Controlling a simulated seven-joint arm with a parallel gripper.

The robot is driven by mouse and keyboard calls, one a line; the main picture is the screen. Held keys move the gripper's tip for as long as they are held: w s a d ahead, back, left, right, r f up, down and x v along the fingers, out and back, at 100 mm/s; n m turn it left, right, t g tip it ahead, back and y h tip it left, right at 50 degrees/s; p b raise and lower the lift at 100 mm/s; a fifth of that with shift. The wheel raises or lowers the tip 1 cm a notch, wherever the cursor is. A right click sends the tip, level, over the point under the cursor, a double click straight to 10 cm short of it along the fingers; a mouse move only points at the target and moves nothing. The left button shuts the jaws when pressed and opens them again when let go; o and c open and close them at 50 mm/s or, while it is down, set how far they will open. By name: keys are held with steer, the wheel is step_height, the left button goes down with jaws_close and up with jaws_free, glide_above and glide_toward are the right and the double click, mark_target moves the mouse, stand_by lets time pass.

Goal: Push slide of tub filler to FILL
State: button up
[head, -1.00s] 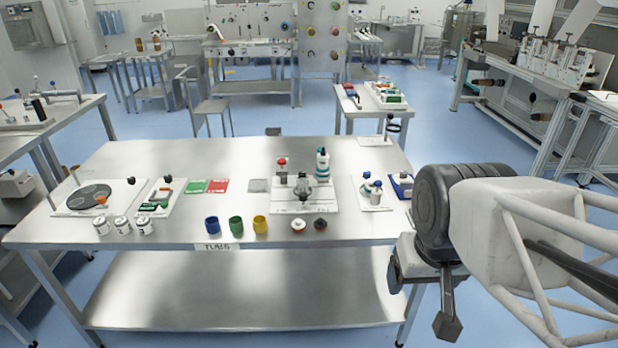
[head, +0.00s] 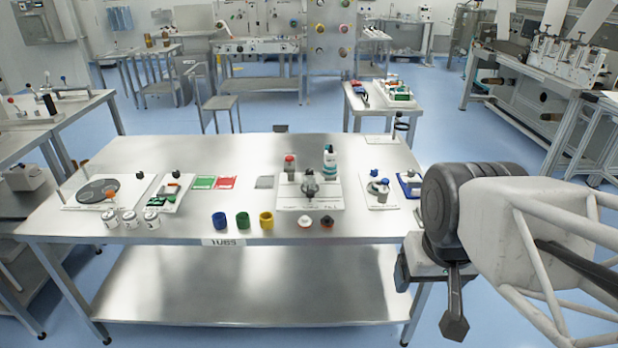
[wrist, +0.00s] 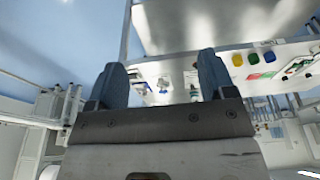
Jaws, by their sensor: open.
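The tub filler is a small station on a white base plate (head: 297,204) near the middle of the steel table. A grey and black mechanism (head: 310,184) stands on it, with a grey bottle with a red cap (head: 290,168) and a white-and-teal bottle (head: 330,162) behind. Small lettering runs along the plate's front; the slide's position is too small to tell. My gripper (wrist: 160,75) is open and empty in the wrist view. In the head view my gripper (head: 454,300) hangs off the table's right end, well apart from the filler.
Blue (head: 219,221), green (head: 243,220) and yellow (head: 266,219) tubs stand along the table (head: 180,236) front, with two small round parts to their right. A white plate with a grey knobbed device (head: 378,188) stands between the filler and my arm.

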steer(key=shift+c, duration=0.3)
steer(key=shift+c, duration=1.3)
steer(key=shift+w+a+r, duration=0.1)
steer(key=shift+w+r, duration=0.05)
steer(key=shift+w, duration=0.3)
steer(key=w+a+f+n+y, duration=0.1)
steer(key=w+a+n, duration=0.2)
steer(key=w, duration=1.3)
steer(key=w+a+f+n+y, duration=0.1)
steer(key=w+a+n, duration=0.15)
steer(key=w, duration=1.35)
steer(key=w+a+f+n, duration=0.2)
steer(key=w+a+f, duration=0.2)
steer(key=w+f, duration=0.5)
steer(key=w+a+f+n+y, duration=0.1)
steer(key=w+a+f, duration=0.3)
steer(key=w+f, duration=0.5)
steer(key=w, duration=0.7)
steer(key=shift+w+a+n+t, duration=0.2)
steer(key=shift+n+t, duration=0.1)
steer(key=shift+n, duration=0.05)
steer(key=shift+f, duration=0.1)
